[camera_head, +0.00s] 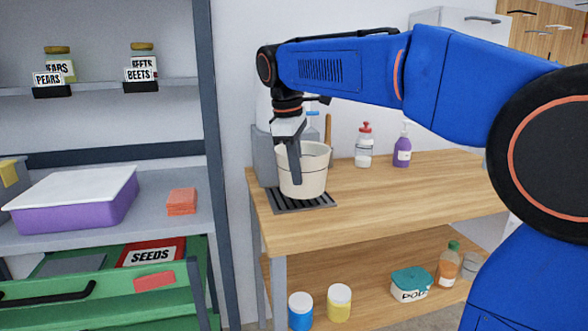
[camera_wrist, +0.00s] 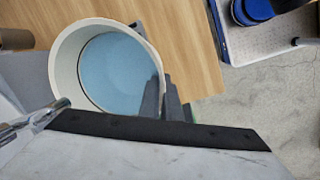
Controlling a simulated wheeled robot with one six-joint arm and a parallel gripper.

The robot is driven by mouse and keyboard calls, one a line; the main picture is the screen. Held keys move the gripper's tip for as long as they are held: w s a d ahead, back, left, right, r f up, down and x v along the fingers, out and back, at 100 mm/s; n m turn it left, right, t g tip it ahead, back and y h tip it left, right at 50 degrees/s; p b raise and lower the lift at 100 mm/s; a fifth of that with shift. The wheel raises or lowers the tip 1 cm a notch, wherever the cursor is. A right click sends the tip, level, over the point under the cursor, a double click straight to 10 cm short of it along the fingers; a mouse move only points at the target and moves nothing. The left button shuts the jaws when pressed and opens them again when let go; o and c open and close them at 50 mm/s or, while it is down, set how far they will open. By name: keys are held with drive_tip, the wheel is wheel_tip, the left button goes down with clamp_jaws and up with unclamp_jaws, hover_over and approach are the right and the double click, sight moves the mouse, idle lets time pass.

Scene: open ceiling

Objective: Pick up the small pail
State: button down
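The small pail (camera_head: 315,180) is cream-white and stands upright on a dark slatted grate (camera_head: 300,203) at the left end of the wooden counter. In the wrist view I look down into the pail (camera_wrist: 62,62), and its inside looks blue. My gripper (camera_head: 295,183) comes down from above at the pail's near side, with one dark finger showing outside the wall. In the wrist view its fingers (camera_wrist: 163,100) are close together, one on each side of the rim, shut on the pail's wall. The fingertips are partly hidden.
A red-capped bottle (camera_head: 364,148) and a purple pump bottle (camera_head: 402,148) stand further back on the counter (camera_head: 430,190). A grey block-like appliance (camera_head: 263,155) is close behind the pail. Shelves with a purple bin (camera_head: 80,212) are at left. The counter's front right is clear.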

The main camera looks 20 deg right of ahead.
drive_tip(key=s, duration=1.2)
drive_tip(key=shift+s, duration=0.35)
